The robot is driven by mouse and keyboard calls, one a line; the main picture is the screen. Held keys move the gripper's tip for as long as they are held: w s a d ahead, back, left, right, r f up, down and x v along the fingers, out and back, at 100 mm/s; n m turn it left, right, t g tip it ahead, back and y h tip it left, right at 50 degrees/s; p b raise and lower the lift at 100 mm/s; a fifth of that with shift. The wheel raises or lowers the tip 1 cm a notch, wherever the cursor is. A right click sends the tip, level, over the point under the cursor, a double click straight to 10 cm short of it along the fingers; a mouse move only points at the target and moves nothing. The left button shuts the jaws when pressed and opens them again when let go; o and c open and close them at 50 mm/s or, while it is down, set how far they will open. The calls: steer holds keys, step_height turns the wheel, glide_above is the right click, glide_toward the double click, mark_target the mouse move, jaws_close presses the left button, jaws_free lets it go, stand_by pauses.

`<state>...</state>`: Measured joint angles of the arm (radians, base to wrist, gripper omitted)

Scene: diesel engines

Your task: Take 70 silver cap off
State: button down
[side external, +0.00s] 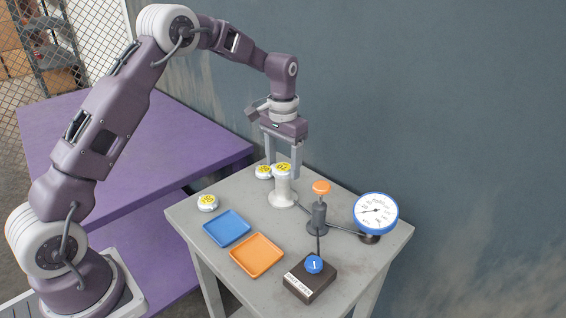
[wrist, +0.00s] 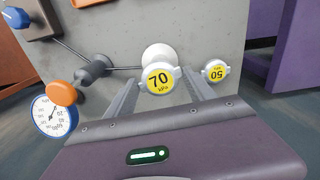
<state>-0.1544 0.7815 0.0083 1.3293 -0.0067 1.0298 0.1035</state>
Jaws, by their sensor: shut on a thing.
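The 70 silver cap (side external: 282,168) has a yellow round label and is at the top of a pale post (side external: 281,192) at the back of the grey table. In the wrist view, the label of the cap (wrist: 160,78) reads 70 kPa. My gripper (side external: 283,172) points straight down, and its two fingers are shut on the cap, one on each side. The pale post (wrist: 158,54) shows behind the cap in the wrist view. I cannot tell whether the cap rests on the post or is slightly above it.
A 50 cap (wrist: 215,70) stands close beside the post. Another silver cap (side external: 207,203) lies at the table's left. A blue tray (side external: 227,228) and an orange tray (side external: 256,255) are in front. An orange-topped valve (side external: 320,188), a dial gauge (side external: 376,212) and a blue-knobbed box (side external: 312,272) stand right.

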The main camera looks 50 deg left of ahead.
mark_target(283, 168)
steer(key=n, duration=0.4)
steer(key=shift+n, duration=0.3)
steer(key=shift+r, duration=3.1)
